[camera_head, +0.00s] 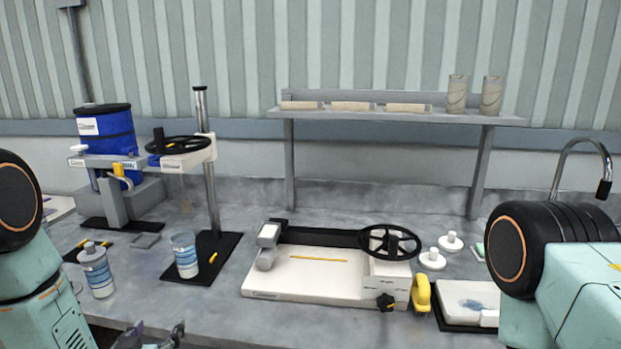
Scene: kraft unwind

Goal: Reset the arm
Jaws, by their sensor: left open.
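My left gripper (152,336) shows at the bottom edge, left of the middle, with only its dark fingertips in view. It is open, with nothing seen between the fingers. My left arm stands at the left edge and my right arm at the right edge. My right gripper is out of view.
The grey bench (215,318) holds a white machine (325,277) with a black handwheel (389,242), a stand with a blue drum (108,133), a yellow handle (421,294) and a white tray (466,297). A shelf (375,114) with cardboard tubes stands behind. A curved faucet is at right.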

